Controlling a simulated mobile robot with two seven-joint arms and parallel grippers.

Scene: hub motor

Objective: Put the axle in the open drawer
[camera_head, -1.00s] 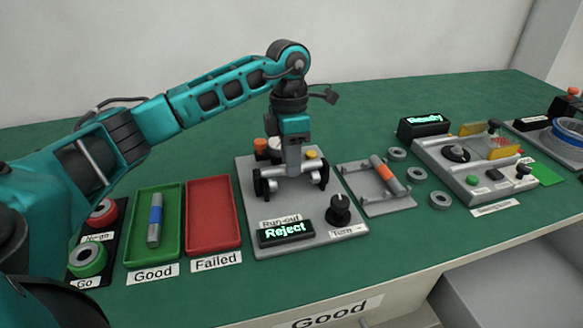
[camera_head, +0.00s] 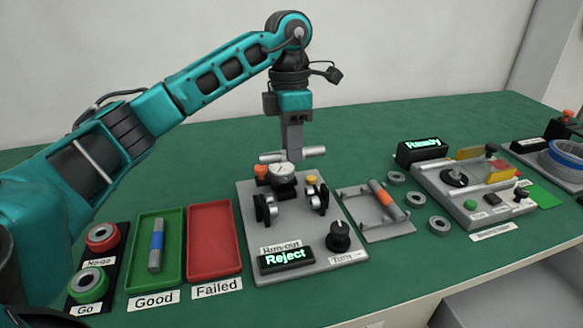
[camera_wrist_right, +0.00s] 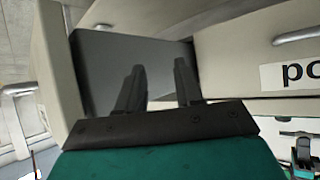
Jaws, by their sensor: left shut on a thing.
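My left gripper (camera_head: 293,146) is shut on a plain grey axle (camera_head: 314,152), holding it level above the run-out fixture (camera_head: 325,215). The fingers hide the axle's middle. The fixture's two black supports (camera_head: 266,208) are empty and its display reads "Reject". In the right wrist view, my right gripper (camera_wrist_right: 158,88) has its fingers apart with nothing between them. Beyond them is a dark grey recess, apparently the inside of the open drawer (camera_wrist_right: 105,65), between cream panels. In the head view a grey surface below the table at lower right may be the drawer; I cannot tell.
A green "Good" tray (camera_head: 172,225) holds a blue-banded axle (camera_head: 156,245). The red "Failed" tray (camera_head: 213,240) is empty. An orange-banded axle (camera_head: 386,200) lies on a grey stand (camera_head: 395,227). Several grey rings and a "Ready" station (camera_head: 475,190) stand right.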

